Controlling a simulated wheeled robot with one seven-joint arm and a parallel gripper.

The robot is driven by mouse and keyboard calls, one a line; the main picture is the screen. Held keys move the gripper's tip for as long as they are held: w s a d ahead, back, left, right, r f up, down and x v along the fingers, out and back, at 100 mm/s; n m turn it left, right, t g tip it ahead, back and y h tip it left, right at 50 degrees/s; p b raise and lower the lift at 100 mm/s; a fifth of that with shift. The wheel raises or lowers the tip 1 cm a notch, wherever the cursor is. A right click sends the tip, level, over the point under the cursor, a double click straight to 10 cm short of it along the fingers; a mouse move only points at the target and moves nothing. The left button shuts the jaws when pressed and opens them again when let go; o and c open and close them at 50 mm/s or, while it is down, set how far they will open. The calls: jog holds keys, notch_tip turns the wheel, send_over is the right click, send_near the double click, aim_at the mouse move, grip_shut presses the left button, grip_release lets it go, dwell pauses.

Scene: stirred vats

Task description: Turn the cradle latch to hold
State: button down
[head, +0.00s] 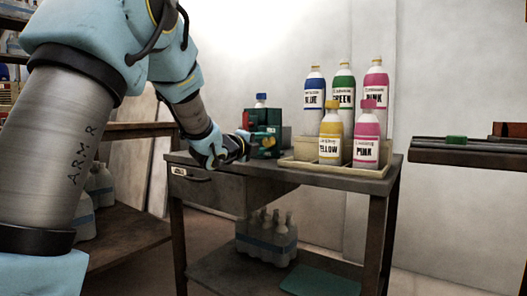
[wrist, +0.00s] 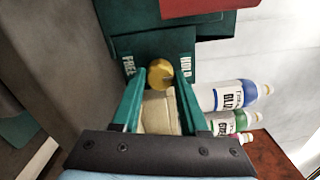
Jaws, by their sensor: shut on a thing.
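The cradle (head: 271,117) is a dark green box on the left of the table, with a blue-capped bottle (head: 261,100) in it. In the wrist view, its green panel (wrist: 152,43) carries the words FREE on the left and HOLD on the right. A round brass knob (wrist: 161,74) sits between the words, with a tan latch piece (wrist: 158,108) below it, between my fingers. My gripper (wrist: 160,80) is shut on the latch, with its teal fingers on either side. The latch appears between the two words; its exact setting is unclear. In the head view, my gripper (head: 246,139) reaches the cradle's left side.
A cream tray (head: 309,170) with several labelled bottles stands right of the cradle on the table (head: 378,183). The blue bottle (wrist: 222,96) shows close to my right finger in the wrist view. A bottle pack (head: 266,243) is on the lower shelf.

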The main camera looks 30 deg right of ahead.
dwell(0.4)
jog(key=shift+c, duration=2.2)
grip_release()
jog(key=p+v, duration=0.1)
jog(key=v, duration=1)
jog(key=shift+w, duration=0.1)
